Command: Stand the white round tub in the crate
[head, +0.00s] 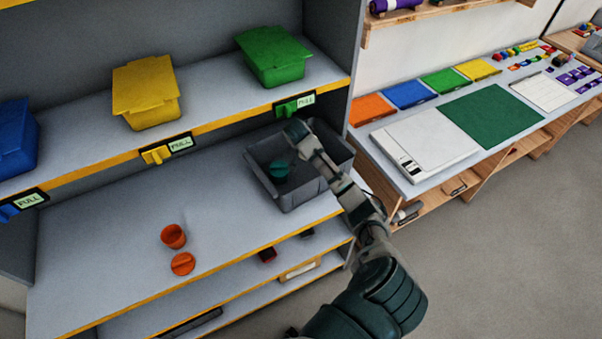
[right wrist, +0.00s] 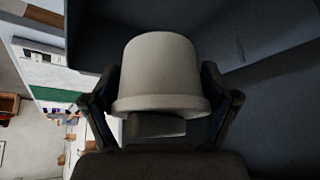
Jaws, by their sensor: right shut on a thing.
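The white round tub (right wrist: 162,70) fills the middle of the right wrist view, its wide rimmed end towards the gripper's palm. My right gripper (right wrist: 160,84) is shut on it, one finger on each side. In the head view the right arm reaches over the grey crate (head: 309,193) on the middle shelf. The hand is at the crate's far side. The tub cannot be made out there, and its height over the crate floor is unclear. A dark teal round thing (head: 279,171) is inside the crate's left part. My left gripper is not in view.
An orange cup (head: 173,237) and an orange round piece (head: 183,264) stand left of the crate on the shelf (head: 120,240). The upper shelf, with a green bin (head: 273,55) and yellow bin (head: 146,92), overhangs behind. The shelf's left part is clear.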

